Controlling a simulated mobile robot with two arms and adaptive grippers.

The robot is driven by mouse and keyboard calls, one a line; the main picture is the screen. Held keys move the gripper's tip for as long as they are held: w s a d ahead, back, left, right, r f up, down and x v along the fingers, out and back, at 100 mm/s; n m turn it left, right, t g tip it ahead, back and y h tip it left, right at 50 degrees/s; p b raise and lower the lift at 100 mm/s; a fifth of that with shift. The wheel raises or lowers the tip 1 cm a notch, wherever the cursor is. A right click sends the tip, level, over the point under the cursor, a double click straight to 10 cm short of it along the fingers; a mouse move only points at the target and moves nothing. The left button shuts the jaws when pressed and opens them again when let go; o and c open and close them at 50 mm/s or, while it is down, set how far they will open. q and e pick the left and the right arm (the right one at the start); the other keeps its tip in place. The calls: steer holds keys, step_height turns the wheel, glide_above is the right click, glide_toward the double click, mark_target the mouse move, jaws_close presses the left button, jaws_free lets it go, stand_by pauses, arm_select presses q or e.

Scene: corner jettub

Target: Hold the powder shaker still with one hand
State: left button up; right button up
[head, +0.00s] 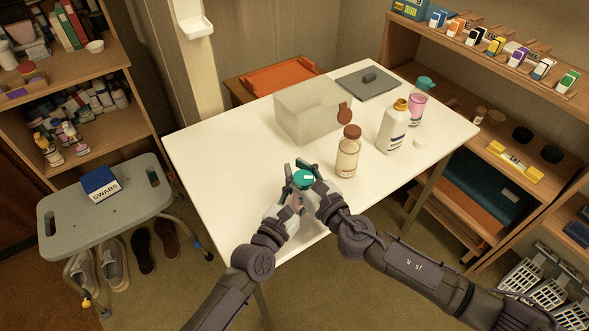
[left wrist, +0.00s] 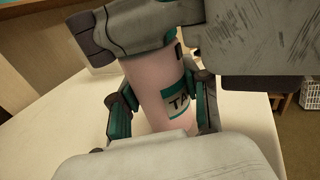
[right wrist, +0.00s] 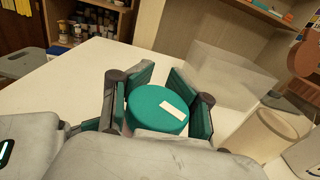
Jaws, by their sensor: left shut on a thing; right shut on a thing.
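The powder shaker has a pale pink body (left wrist: 150,80) with a teal label reading "TA", partly hidden, in the left wrist view. Its round teal cap (right wrist: 156,110) has a small cream strip on top; the cap also shows in the head view (head: 303,178). The shaker is at the table's near edge. My left gripper (head: 291,190) is shut on the body, one finger on each side. My right gripper (head: 309,179) is shut around the cap, above the left one. The shaker's base is hidden in the head view.
The table's left side is clear.

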steer(key=shift+d+m+t+h, duration=0.1)
steer(key=shift+m+t+h, duration=0.7)
steer(key=shift+h, duration=0.5)
steer(key=shift+s, duration=0.1)
steer(key=o, duration=1)
steer(key=shift+o, duration=0.2)
steer(key=v, duration=1.2)
steer(key=shift+c, duration=0.2)
